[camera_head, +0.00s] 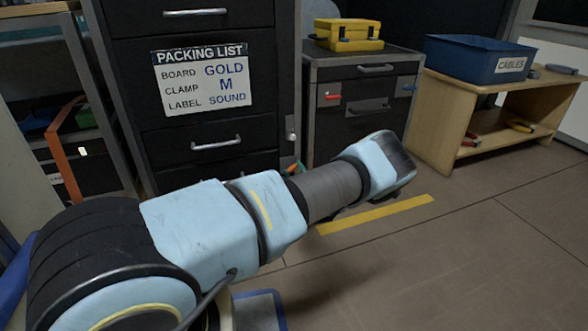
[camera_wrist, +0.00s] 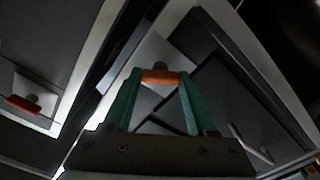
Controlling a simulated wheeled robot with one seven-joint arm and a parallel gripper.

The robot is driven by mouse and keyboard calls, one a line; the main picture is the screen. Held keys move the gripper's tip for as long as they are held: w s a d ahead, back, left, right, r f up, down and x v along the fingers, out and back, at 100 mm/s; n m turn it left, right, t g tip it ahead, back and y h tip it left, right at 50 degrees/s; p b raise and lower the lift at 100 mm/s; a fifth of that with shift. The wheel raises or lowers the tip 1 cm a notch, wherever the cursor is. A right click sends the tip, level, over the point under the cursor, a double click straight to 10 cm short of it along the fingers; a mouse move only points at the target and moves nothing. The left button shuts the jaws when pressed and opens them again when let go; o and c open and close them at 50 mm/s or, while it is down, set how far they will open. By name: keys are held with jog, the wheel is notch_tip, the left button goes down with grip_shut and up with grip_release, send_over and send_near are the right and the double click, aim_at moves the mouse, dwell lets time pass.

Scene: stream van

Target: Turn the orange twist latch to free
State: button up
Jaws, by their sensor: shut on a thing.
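In the wrist view the orange twist latch (camera_wrist: 160,77) is a short bar on a dark round hub, in front of a light grey plate. My gripper (camera_wrist: 159,76) has its two green fingers shut on the bar, one at each end. The bar lies nearly level across the picture between the fingertips. In the head view my arm crosses the middle and hides most of the gripper area. A small green and orange patch shows just above the arm, beside the tall dark cabinet; its details are too small to tell.
A second red-orange handle (camera_wrist: 22,104) sits on a plate at the left of the wrist view. A tall cabinet (camera_head: 210,120) with a packing list and a low drawer cabinet (camera_head: 345,135) stand behind my arm. A wooden shelf (camera_head: 432,125) is at right. The floor at right is clear.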

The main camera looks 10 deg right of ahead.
jog(key=n+p, duration=0.3)
jog(key=n, duration=0.8)
jog(key=shift+n, duration=0.3)
dwell(0.4)
jog(key=o, duration=1.4)
jog(key=shift+c, duration=0.2)
jog(key=s+d+p, duration=0.1)
jog(key=s+p, duration=0.2)
jog(key=s, duration=0.7)
jog(key=shift+s+d+p, duration=0.15)
jog(key=shift+s+p, duration=0.2)
